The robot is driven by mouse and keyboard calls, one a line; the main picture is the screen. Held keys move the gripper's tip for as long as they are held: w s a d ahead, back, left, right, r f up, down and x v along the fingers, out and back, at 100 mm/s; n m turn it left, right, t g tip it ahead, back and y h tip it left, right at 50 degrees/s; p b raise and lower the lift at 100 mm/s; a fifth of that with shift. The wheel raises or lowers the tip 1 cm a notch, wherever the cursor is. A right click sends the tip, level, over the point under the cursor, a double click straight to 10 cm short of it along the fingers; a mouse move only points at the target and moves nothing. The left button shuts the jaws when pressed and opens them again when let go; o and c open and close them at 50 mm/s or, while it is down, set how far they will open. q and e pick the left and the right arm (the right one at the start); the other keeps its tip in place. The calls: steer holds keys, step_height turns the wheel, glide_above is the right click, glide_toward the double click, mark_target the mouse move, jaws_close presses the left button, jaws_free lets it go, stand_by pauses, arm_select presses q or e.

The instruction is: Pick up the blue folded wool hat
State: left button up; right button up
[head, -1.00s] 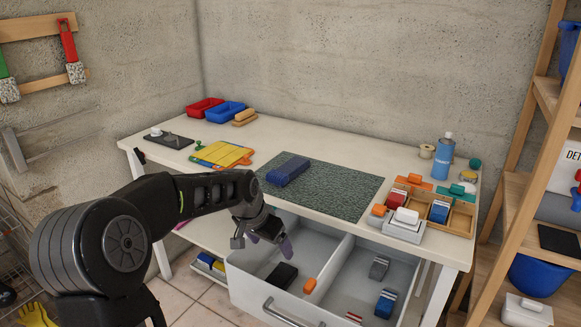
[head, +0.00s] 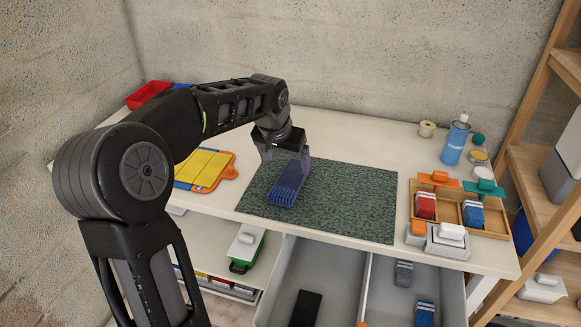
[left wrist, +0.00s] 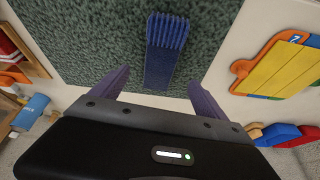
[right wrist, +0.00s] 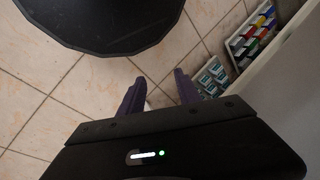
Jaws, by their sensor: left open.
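The blue folded wool hat (head: 285,192) lies on the dark green mat (head: 345,205) on the white table. It is a ribbed, oblong bundle. My left gripper (head: 284,158) is above its far end, open and pointing down. In the left wrist view the hat (left wrist: 165,50) lies ahead of my left gripper (left wrist: 159,82), lined up with the gap between its two purple fingers. I see no contact with the hat. My right gripper (right wrist: 158,88) is open and empty above the tiled floor in the right wrist view.
A yellow and orange board (head: 205,168) lies left of the mat. A wooden tray (head: 492,230) with red and blue items stands right of it. A spray can (head: 455,140) is behind. The grey drawer (head: 320,262) below is open.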

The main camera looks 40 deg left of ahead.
mark_target(290, 178)
arm_select(q)
steer(key=shift+a+f, duration=0.1)
steer(key=shift+a, duration=0.1)
steer(key=shift+s+d+n, duration=0.15)
steer(key=shift+d+n, duration=0.15)
steer(key=shift+d, duration=0.05)
steer(key=shift+a+f, duration=0.1)
steer(key=shift+a, duration=0.1)
steer(key=shift+x, duration=1.1)
steer(key=shift+p+x, duration=0.65)
steer(key=shift+x, duration=2.05)
steer(key=shift+c, duration=0.6)
steer(key=c, duration=1.4)
